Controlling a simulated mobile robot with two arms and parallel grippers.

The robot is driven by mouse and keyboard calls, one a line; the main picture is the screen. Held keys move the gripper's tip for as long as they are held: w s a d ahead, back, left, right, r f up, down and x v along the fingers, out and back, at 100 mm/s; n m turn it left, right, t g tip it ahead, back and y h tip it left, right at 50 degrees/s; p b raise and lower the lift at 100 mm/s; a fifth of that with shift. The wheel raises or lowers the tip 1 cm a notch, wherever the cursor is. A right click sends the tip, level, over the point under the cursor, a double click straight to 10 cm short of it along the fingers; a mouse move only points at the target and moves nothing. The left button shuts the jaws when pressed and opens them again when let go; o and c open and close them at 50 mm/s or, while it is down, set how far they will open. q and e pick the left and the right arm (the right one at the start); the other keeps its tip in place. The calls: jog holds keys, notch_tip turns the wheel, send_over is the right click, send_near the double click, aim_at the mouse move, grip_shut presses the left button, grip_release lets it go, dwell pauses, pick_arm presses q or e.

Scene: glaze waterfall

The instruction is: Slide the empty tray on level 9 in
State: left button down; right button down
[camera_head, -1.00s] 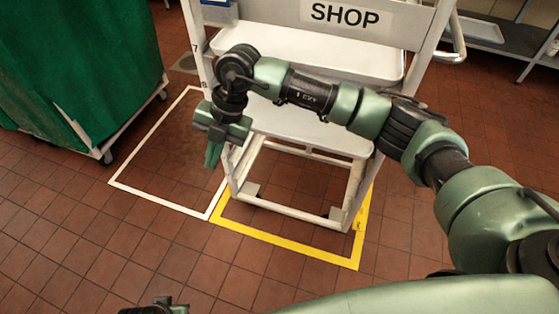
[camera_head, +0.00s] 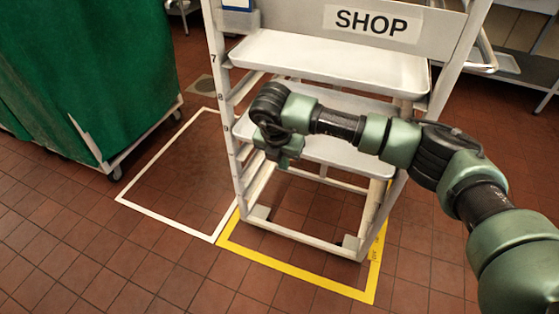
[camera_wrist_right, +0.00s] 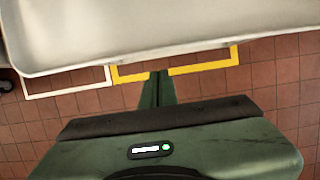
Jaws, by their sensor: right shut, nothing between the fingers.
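The lowest tray (camera_head: 335,154), pale and bare where it shows, sits in the white rack near the mark that looks like 9. My right arm and gripper hide its left part. My right gripper (camera_head: 288,163) is in front of the rack, at the left part of this tray's front edge. In the right wrist view a pale, empty tray (camera_wrist_right: 150,28) fills the top. The shut fingers (camera_wrist_right: 158,73) point at its near rim with nothing between them. I cannot tell whether they touch the rim. My left gripper is out of view.
The rack (camera_head: 245,185) carries a SHOP sign and two higher trays, the top one (camera_head: 330,65) bare. It stands in a yellow floor outline (camera_head: 300,277). A white outline (camera_head: 165,222) at left is empty. A green covered cart (camera_head: 90,85) stands far left.

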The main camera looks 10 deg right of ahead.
jog(key=shift+w+d, duration=0.65)
jog(key=shift+w, duration=0.3)
jog(key=w+d, duration=0.1)
jog(key=w+b, duration=0.1)
jog(key=shift+w+d, duration=0.4)
jog(key=shift+s, duration=0.1)
